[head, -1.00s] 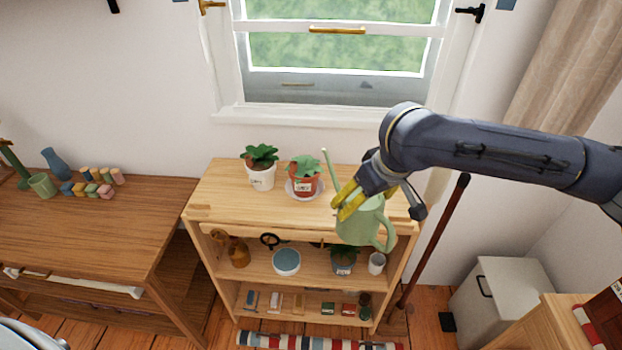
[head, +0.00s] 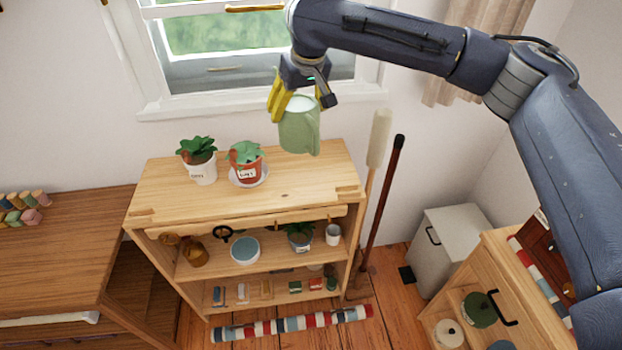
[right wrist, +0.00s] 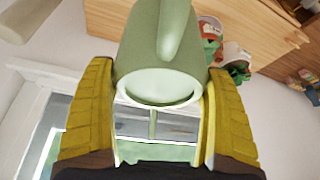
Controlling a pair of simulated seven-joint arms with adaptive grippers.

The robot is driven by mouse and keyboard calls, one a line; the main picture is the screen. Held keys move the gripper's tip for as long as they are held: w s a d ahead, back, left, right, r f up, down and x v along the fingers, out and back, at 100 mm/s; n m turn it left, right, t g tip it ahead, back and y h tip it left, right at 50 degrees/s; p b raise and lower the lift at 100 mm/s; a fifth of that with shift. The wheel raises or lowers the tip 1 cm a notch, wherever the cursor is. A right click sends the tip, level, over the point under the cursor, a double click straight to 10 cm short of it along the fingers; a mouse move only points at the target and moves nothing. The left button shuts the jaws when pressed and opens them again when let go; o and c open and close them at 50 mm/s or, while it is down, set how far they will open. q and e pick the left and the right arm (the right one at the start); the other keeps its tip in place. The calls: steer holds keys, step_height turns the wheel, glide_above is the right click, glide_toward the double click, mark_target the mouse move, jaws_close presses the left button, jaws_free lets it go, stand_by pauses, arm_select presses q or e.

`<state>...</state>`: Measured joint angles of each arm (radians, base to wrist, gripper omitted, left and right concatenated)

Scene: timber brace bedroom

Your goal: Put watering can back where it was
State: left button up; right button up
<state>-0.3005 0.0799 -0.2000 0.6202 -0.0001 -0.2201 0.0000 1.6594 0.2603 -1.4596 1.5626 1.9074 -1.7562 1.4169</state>
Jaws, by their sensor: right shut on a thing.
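The light green watering can (head: 299,128) is held in the air above the right part of the wooden shelf's top (head: 290,186), in front of the window. My right gripper (head: 291,98) has yellow fingers and is shut on the can. In the right wrist view the can (right wrist: 160,50) sits between both yellow fingers (right wrist: 158,110), and its round opening shows. My left gripper is not in view.
A white-potted plant (head: 203,172) and a terracotta-potted plant on a saucer (head: 246,168) stand at the top's left. The top's right half is clear. Two long handles (head: 382,190) lean beside the shelf. Lower shelves hold a blue-topped bowl (head: 245,250) and small pots.

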steer(key=w+d+r+m+h, duration=0.1)
steer(key=w+d+m, duration=0.2)
steer(key=w, duration=0.2)
step_height(320, 180, down, 19)
steer(key=shift+w+d, duration=0.15)
stand_by(1.0)
steer(key=shift+f, duration=0.15)
steer(key=o, duration=1.3)
steer(key=shift+f, duration=0.15)
steer(key=shift+o, duration=0.2)
steer(key=v, duration=1.2)
